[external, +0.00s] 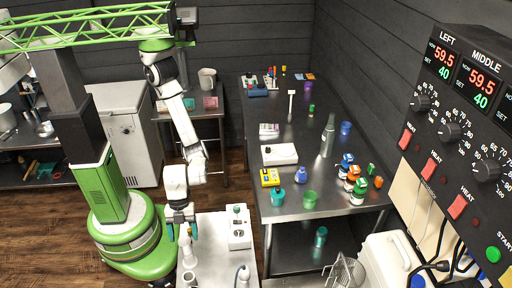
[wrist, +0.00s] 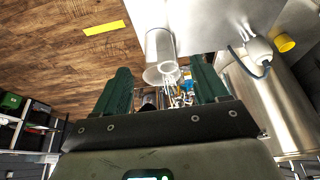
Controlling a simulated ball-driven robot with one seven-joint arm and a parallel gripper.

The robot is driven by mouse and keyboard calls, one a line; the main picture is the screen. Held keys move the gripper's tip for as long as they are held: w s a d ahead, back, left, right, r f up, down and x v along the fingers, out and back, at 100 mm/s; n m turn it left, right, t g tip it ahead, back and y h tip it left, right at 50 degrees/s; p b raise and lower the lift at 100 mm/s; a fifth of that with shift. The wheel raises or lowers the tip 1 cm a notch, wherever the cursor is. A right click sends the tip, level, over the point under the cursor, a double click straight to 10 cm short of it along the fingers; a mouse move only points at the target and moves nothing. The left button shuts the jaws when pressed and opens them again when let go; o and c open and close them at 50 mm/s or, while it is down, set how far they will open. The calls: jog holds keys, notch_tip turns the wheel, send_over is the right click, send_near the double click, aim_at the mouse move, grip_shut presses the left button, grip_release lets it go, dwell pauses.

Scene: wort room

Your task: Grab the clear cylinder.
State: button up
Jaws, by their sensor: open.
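A clear, pale cylinder (wrist: 158,42) lies ahead of my gripper (wrist: 163,80) in the wrist view, at the edge of the light table top. Its open end faces the gap between my fingers, and thin white pieces show by that rim. My two dark green fingers are apart on either side of the gap, with nothing held. In the external view my gripper (external: 182,230) points down over the left edge of the small light table (external: 213,262). A pale upright piece (external: 187,252) stands just below it; I cannot tell whether it is the clear cylinder.
A white box device (external: 239,230) and a white vessel with a cable (external: 242,277) share the small table. The steel table (external: 300,120) to the right carries several bottles and cups.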

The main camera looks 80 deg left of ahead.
aim_at(187, 255)
jog(key=shift+p+x, duration=0.4)
jog(key=shift+x, duration=2.55)
jog(key=shift+a, duration=0.15)
jog(key=shift+c, duration=0.3)
jog(key=c, duration=1.3)
jog(key=shift+r, duration=0.1)
jog(key=shift+r, duration=0.5)
jog(key=s+a+r, duration=0.2)
jog(key=a+r, duration=0.1)
jog(key=r, duration=0.1)
jog(key=s+a+r+p, duration=0.1)
jog(key=s+a+r, duration=0.2)
jog(key=a+r, duration=0.1)
jog(key=s+a+r+p, duration=0.1)
jog(key=s+a+r, duration=0.2)
jog(key=a+r, duration=0.1)
jog(key=shift+s+a, duration=0.1)
jog(key=shift+s, duration=0.1)
